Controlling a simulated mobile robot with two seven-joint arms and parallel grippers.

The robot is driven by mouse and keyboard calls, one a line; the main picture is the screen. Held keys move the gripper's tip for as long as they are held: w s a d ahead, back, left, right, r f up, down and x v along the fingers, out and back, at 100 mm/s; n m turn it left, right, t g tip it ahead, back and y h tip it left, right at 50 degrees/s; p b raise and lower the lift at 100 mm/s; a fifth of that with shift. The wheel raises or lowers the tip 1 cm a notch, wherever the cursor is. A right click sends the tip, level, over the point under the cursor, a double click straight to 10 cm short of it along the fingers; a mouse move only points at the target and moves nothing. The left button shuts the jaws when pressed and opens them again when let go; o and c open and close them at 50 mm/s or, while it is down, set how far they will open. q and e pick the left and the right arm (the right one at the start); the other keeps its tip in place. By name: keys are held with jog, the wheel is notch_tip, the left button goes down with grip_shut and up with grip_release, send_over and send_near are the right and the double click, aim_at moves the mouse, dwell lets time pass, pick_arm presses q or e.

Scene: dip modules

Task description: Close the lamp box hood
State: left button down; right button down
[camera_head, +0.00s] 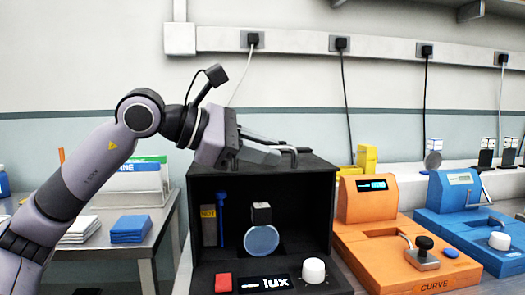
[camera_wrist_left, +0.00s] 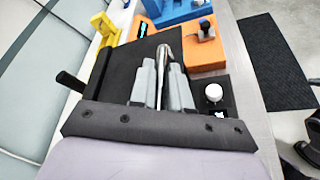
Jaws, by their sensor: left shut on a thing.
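The black lamp box (camera_head: 322,210) stands on the bench at the middle of the head view, its front open. Inside are a pale blue disc (camera_head: 262,240) on a dark holder, a blue stick and a yellow label. Its base carries a red button, a "lux" display and a white knob (camera_head: 313,270). The hood's dark panel (camera_wrist_left: 122,72) lies on top and bears a metal handle (camera_head: 292,150). My left gripper (camera_head: 278,152) reaches over the top from the left, shut on this handle. In the wrist view, its grey fingers (camera_wrist_left: 161,88) flank the metal bar. My right gripper is not in view.
An orange "CURVE" device (camera_head: 370,240) stands just right of the box, with a blue device (camera_head: 462,220) further right. Yellow blocks (camera_head: 366,158) stand behind. Blue cloths (camera_head: 130,229) and a file rack lie on the left table. Cables hang along the wall.

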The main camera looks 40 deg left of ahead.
aim_at(238, 172)
pick_arm(q)
jog(key=shift+f, duration=0.25)
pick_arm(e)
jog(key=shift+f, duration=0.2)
pick_arm(q)
jog(key=c, duration=1.4)
grip_release()
jog(key=shift+c, duration=0.2)
jog(key=shift+s, duration=0.1)
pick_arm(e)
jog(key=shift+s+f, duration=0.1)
